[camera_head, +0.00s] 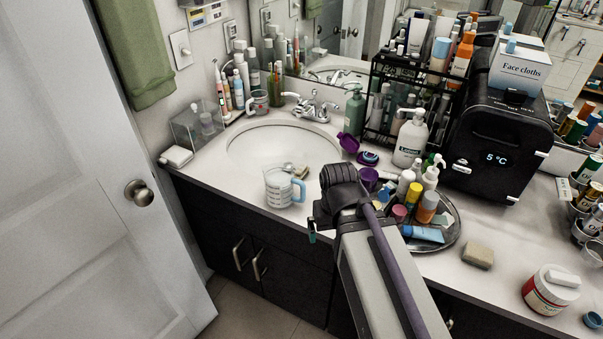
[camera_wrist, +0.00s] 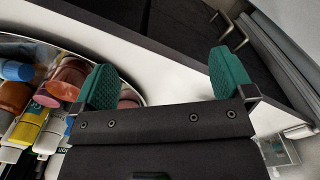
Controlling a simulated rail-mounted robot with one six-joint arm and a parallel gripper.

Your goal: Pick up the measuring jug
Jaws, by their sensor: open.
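The measuring jug (camera_head: 279,188) is clear with dark markings and a light blue handle. In the head view it stands upright at the counter's front edge, before the sink. My gripper (camera_wrist: 165,80) is open, with two teal fingers apart and nothing between them in the wrist view. In the head view my gripper (camera_head: 312,231) is to the right of the jug and apart from it, near the counter edge; one teal fingertip shows and my arm hides the rest. I cannot make out the jug in the wrist view.
A round tray (camera_head: 452,240) of bottles and tubes lies right of my arm; it also shows in the wrist view (camera_wrist: 130,88). A sponge (camera_head: 297,171) sits behind the jug, by the sink (camera_head: 270,150). The counter left of the jug is clear.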

